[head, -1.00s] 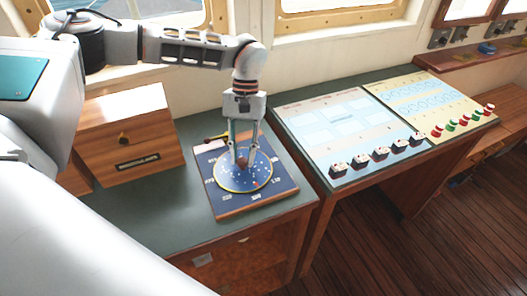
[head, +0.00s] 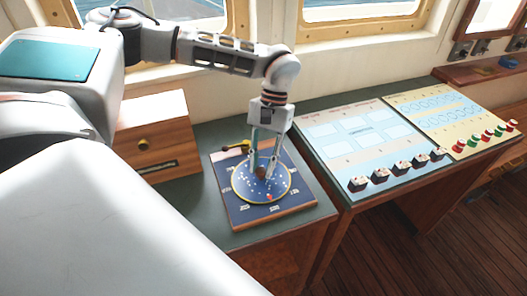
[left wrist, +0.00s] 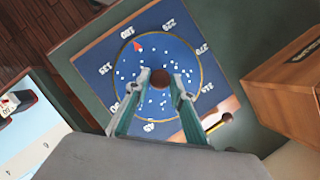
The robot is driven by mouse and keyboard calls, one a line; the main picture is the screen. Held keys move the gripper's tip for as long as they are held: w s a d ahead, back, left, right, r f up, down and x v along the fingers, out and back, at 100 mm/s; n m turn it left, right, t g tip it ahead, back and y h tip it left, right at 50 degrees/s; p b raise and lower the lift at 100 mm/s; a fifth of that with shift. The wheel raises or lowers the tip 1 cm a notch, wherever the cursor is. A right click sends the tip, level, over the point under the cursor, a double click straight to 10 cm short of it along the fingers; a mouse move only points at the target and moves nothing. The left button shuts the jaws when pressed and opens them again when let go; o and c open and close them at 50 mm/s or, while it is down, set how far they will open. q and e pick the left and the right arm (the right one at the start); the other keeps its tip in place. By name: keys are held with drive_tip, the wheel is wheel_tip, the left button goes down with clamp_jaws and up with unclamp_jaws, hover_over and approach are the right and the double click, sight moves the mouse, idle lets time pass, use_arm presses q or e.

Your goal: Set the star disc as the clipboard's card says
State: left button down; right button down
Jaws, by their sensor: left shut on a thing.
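The star disc (head: 247,187) is a round dark blue disc with white dots and a yellow rim, set on a square blue board (head: 229,205) with a wooden edge. A brown knob stands at its middle, and it shows in the left wrist view (left wrist: 160,79). My left gripper (head: 263,172) comes down from above, shut on the knob. In the left wrist view a red pointer (left wrist: 138,46) on the disc (left wrist: 182,53) points about at the 180 label (left wrist: 127,32). No clipboard or card is in view. My right gripper is not in view.
A wooden drawer box (head: 160,132) stands left of the board. A black and yellow object (head: 236,147) lies at the board's back edge. To the right is a sloped console (head: 345,150) with panels and several knobs. The green desk (head: 205,220) is clear in front.

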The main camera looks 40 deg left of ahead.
use_arm(q)
drive_tip(key=shift+f, duration=0.1)
drive_tip(key=c, duration=1.8)
unclamp_jaws()
drive_tip(key=shift+o, duration=0.2)
drive_tip(key=v, duration=1.2)
